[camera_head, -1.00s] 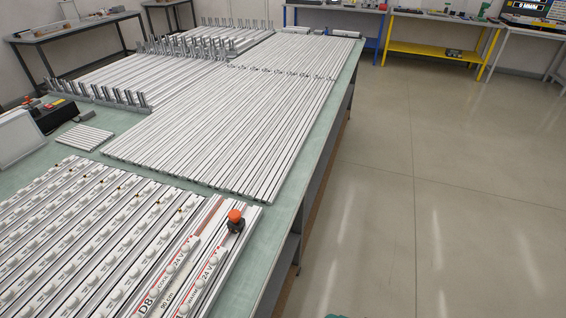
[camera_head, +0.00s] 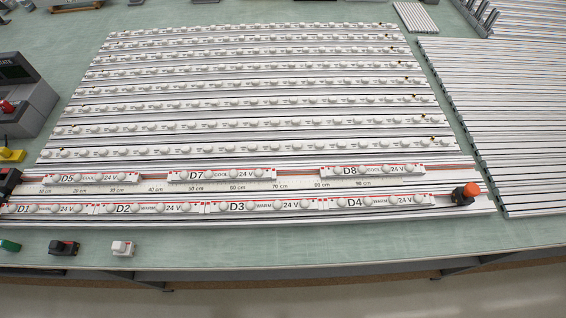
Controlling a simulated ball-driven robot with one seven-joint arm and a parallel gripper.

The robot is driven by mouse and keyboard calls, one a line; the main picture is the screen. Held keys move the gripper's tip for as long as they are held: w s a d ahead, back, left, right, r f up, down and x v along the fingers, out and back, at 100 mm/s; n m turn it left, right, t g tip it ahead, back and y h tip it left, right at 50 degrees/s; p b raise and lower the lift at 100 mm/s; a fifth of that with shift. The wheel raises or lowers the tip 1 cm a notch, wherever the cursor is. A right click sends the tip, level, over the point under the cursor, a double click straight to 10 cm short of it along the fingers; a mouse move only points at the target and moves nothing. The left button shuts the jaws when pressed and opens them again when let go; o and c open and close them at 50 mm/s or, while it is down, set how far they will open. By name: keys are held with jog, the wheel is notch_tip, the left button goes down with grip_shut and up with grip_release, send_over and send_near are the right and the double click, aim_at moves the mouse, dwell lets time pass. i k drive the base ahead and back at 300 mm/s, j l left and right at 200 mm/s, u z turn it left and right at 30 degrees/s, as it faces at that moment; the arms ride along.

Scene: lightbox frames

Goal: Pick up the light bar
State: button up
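Several short white light bars with round lenses lie in two rows on a frame along the table's near side. The upper row, labelled COOL, holds D5 (camera_head: 92,178), D7 (camera_head: 222,175) and D8 (camera_head: 372,170), with gaps between them. The lower row, labelled WARM, holds D1 (camera_head: 48,209), D2 (camera_head: 150,208), D3 (camera_head: 262,206) and D4 (camera_head: 378,201) end to end. A centimetre scale (camera_head: 280,186) runs between the rows. Which bar the task means cannot be told. My gripper is not in view.
Behind lie long lensed strips (camera_head: 250,102); bare rails (camera_head: 510,120) lie at right. An orange-topped knob (camera_head: 466,193) stands at the frame's right end. Black (camera_head: 63,247), white (camera_head: 122,248) and green (camera_head: 10,245) small parts sit along the front edge. Dark devices (camera_head: 25,95) stand at left.

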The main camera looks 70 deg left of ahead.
aim_at(300, 205)
jog(key=k+j+u, duration=0.1)
jog(key=k+u, duration=0.2)
jog(key=k, duration=0.35)
jog(key=l+u, duration=0.15)
jog(key=u, duration=0.25)
jog(key=l+u, duration=0.15)
jog(key=u, duration=0.2)
jog(key=k+l+u, duration=0.1)
jog(key=u, duration=0.3)
jog(key=k+l+u, duration=0.1)
jog(key=u, duration=0.25)
jog(key=k+l, duration=0.4)
jog(key=l+u, duration=0.05)
jog(key=l, duration=0.1)
